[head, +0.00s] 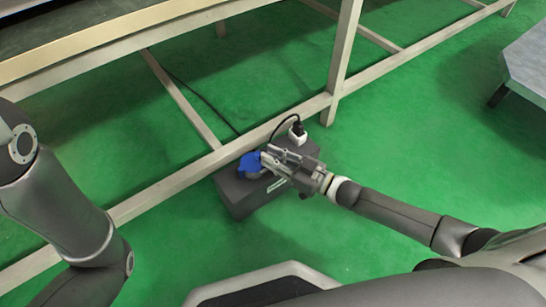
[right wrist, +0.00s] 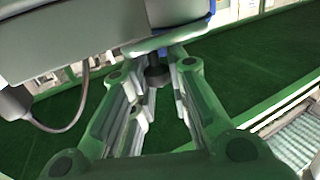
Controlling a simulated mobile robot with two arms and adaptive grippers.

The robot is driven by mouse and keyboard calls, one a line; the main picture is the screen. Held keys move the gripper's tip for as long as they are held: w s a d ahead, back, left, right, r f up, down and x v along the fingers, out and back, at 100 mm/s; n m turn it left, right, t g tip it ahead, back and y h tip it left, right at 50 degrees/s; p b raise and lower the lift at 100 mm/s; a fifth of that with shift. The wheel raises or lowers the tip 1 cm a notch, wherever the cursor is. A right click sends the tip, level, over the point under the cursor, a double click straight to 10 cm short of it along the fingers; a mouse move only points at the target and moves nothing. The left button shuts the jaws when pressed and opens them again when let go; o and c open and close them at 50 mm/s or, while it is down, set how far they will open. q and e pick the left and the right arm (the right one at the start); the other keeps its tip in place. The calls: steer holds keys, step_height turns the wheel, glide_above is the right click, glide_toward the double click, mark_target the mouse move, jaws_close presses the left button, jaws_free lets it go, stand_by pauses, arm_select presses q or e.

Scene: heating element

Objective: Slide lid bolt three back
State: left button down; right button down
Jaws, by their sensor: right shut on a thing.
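A dark grey box (head: 238,197) sits on the green floor beside a beam of the pale frame. A blue part (head: 249,163) is on its top near the left end. My right gripper (head: 266,160) reaches in from the right, low over the box top, its fingertips next to the blue part. In the right wrist view, a small dark bolt (right wrist: 156,76) sits between the fingertips, just below the box's edge; the right gripper (right wrist: 163,80) is shut on it. Which numbered bolt it is I cannot tell. My left gripper is out of view; only its arm shows.
A white plug (head: 298,133) with a black cable stands at the box's back right. The pale frame's low beam (head: 190,165) runs close behind the box, and its post (head: 343,60) rises behind. A grey metal platform (head: 530,60) is at far right. Green floor is free to the right.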

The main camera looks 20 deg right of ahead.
steer(key=d, duration=0.2)
steer(key=w+d, duration=0.1)
steer(key=shift+w+d, duration=0.15)
steer(key=shift+d, duration=0.2)
steer(key=c, duration=1.3)
jaws_free()
steer(key=shift+a, duration=0.1)
steer(key=shift+c, duration=0.2)
steer(key=v, duration=1.2)
